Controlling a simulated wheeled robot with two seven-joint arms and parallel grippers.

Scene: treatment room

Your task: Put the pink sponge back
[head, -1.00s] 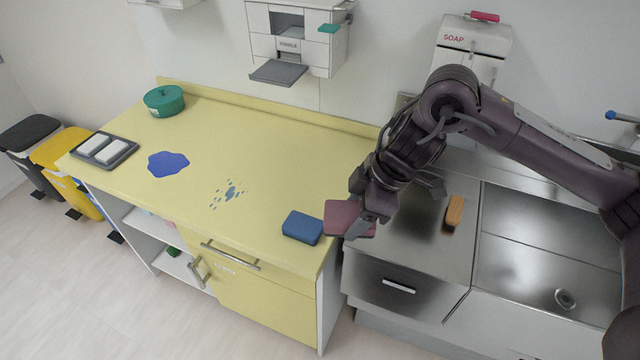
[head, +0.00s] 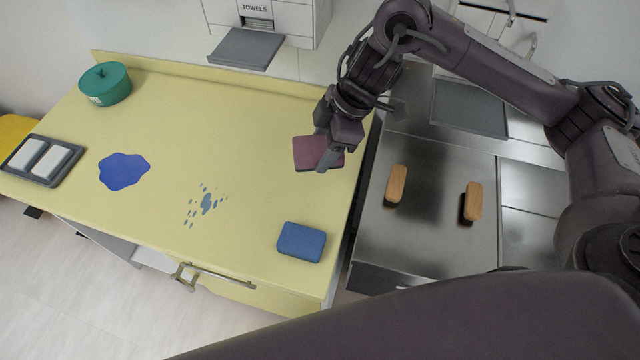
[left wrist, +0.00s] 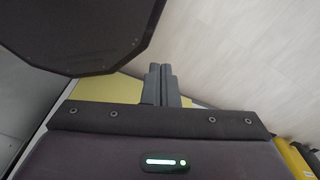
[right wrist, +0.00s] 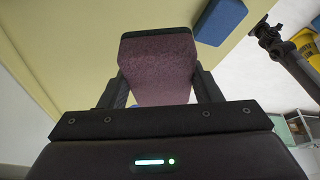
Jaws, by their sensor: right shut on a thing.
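The pink sponge (head: 308,152), a dull mauve block, is held over the right part of the yellow counter (head: 240,125) in the head view. My right gripper (head: 325,152) is shut on it. In the right wrist view the sponge (right wrist: 157,65) sits between both fingers of my right gripper (right wrist: 158,88). Its gap to the counter is hard to judge. My left gripper (left wrist: 160,84) shows only in the left wrist view, its fingers together with nothing visible between them. The floor and a yellow surface lie beyond it.
A blue sponge (head: 301,241) lies at the counter's front right. A blue puddle (head: 124,171), blue splatter (head: 206,202), a green pot (head: 106,84) and a dark tray (head: 14,166) with two white blocks are further left. Two wooden-topped brushes (head: 396,184) (head: 473,201) stand on the steel surface to the right.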

